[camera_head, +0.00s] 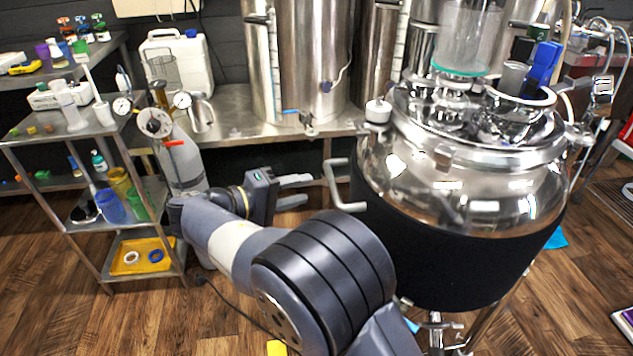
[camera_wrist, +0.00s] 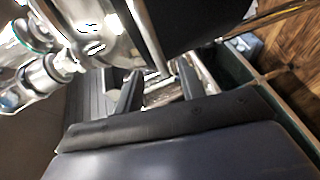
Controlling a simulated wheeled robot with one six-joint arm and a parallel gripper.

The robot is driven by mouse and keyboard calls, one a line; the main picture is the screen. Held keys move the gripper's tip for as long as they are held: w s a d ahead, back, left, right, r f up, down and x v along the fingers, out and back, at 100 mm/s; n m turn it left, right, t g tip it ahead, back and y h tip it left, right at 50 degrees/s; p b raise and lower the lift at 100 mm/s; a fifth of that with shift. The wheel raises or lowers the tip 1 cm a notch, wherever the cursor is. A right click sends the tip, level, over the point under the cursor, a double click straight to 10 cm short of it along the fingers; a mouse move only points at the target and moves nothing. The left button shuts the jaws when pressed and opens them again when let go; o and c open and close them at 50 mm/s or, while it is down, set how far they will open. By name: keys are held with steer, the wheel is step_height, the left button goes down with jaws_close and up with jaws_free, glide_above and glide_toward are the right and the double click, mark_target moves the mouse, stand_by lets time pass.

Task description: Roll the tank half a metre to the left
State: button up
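The tank (camera_head: 460,190) is a large steel vessel with a domed top and a black jacket, standing at the right in the head view. A bent steel handle (camera_head: 338,186) sticks out from its left side. In the wrist view the tank's black jacket (camera_wrist: 195,22) and shiny steel fill the top. My gripper (camera_head: 297,190) is just left of the handle, fingers pointing at it, open with a gap between them. The fingers also show in the wrist view (camera_wrist: 158,88). I see no clear contact with the handle. The tank's lower legs are mostly hidden.
A steel shelf cart (camera_head: 150,205) with cups and trays stands at the left. A gas cylinder (camera_head: 182,160) with gauges stands beside it. Behind is a steel bench (camera_head: 235,118) with tall vessels (camera_head: 312,60). Wooden floor (camera_head: 220,290) is open between cart and tank, crossed by a dark cable.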

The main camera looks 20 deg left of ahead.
steer(key=v, duration=0.4)
steer(key=shift+f, duration=0.1)
steer(key=b+x, duration=0.1)
steer(key=x, duration=1)
steer(key=shift+d+r+b, duration=0.2)
steer(key=shift+r+b, duration=0.05)
steer(key=shift+b, duration=0.05)
